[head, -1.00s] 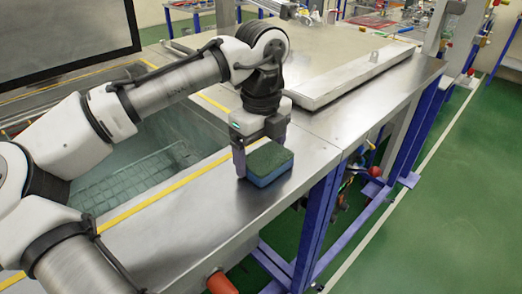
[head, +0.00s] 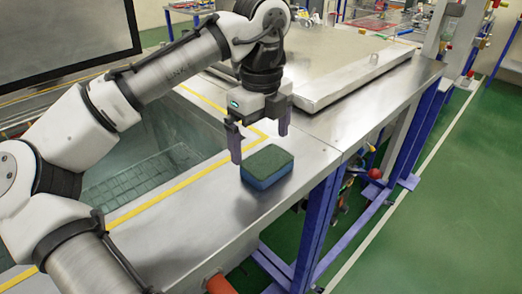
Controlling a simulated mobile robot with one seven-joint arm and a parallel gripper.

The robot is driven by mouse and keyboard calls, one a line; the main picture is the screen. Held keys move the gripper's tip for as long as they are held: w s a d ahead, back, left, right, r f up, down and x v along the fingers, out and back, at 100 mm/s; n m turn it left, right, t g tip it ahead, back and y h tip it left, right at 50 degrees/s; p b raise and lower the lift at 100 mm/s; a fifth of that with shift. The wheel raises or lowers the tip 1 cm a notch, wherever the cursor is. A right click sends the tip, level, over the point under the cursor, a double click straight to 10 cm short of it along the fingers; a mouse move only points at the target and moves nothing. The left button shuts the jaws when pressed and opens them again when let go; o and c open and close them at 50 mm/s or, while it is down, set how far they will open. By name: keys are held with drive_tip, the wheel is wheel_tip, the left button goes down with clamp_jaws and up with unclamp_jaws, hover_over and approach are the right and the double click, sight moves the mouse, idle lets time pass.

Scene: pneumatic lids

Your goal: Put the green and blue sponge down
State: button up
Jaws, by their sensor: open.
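The green and blue sponge (head: 267,167) lies flat on the metal counter (head: 205,215), green side up and blue side below. It is near the counter's right edge. My gripper (head: 259,140) is open and empty, with its fingers pointing down. It is just above and behind the sponge, and its left finger shows close to the sponge's left rear side. I see no finger touching the sponge.
A sunken basin (head: 150,160) with yellow tape (head: 180,184) along its edge is left of the sponge. A raised metal lid (head: 330,70) is behind my gripper. The counter in front of the sponge is clear. Green floor (head: 440,220) lies to the right.

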sight(261, 155)
wheel_tip(261, 155, up, 8)
drive_tip(key=shift+f+p, duration=0.15)
drive_tip(key=shift+p, duration=0.2)
